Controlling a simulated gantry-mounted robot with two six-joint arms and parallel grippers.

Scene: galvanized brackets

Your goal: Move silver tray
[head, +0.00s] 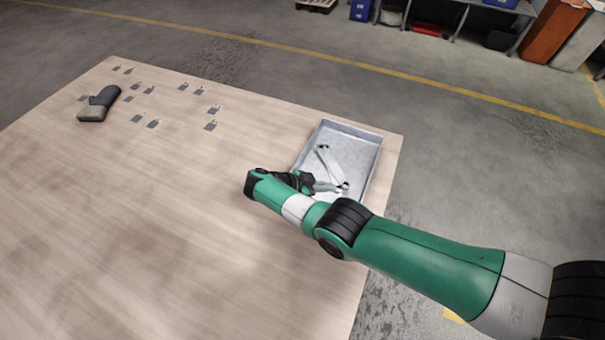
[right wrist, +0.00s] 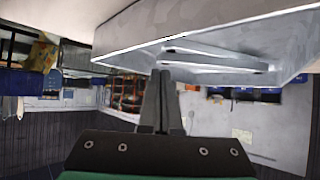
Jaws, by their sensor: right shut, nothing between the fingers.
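The silver tray (head: 368,165) sits at the right edge of the wooden table, a shallow rectangular metal tray with raised walls. Long pale metal pieces (head: 327,160) lie inside it. In the right wrist view the tray (right wrist: 120,42) fills the top, with the long pieces (right wrist: 215,58) showing in it. My right gripper (head: 328,187) is at the near part of the tray, its fingers shut and empty. In the right wrist view its fingertips (right wrist: 161,73) overlap the tray's rim; I cannot tell whether they touch it. My left gripper is not in view.
Several small grey brackets (head: 211,125) lie scattered along the far left of the table (head: 150,240). The table's middle and front are clear. Grey floor lies beyond the edges.

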